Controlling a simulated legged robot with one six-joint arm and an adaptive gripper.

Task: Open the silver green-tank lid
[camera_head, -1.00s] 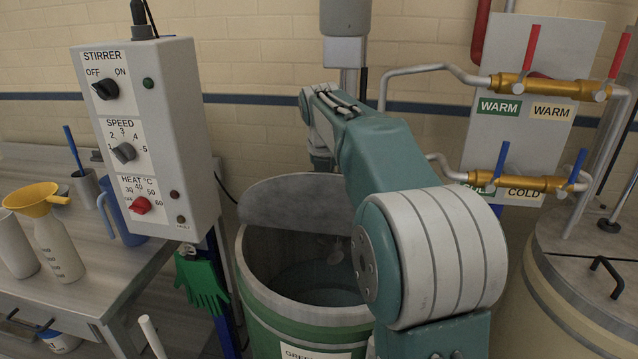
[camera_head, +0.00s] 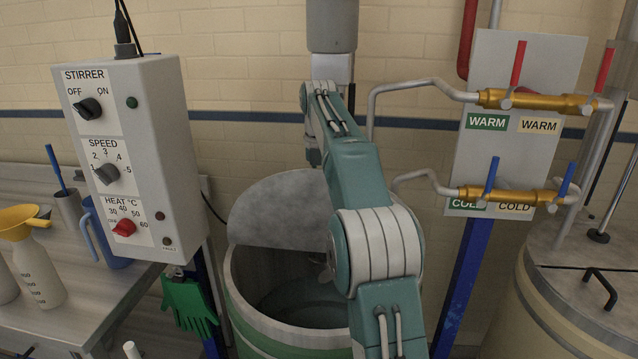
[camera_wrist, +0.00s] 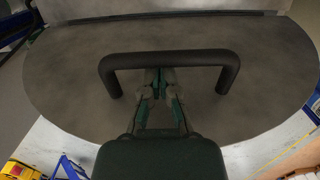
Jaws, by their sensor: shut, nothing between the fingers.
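The green tank (camera_head: 240,318) stands in the middle of the head view, its mouth partly uncovered. Its silver lid (camera_head: 280,208) is a half-round flap, raised and tilted steeply above the opening. In the wrist view the lid (camera_wrist: 75,75) fills most of the picture, with a black bar handle (camera_wrist: 170,60) on it. My gripper (camera_wrist: 160,80) is shut, with its fingertips at the middle of the handle's bar. The tips are partly hidden by the bar, and I cannot tell whether they touch it. In the head view my gripper is hidden.
A grey stirrer control box (camera_head: 135,150) stands left of the tank, with green gloves (camera_head: 188,303) hanging below it. A bench (camera_head: 95,290) with bottles is at the left. Brass valves (camera_head: 535,100) on a panel and a cream tank (camera_head: 545,300) are at the right.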

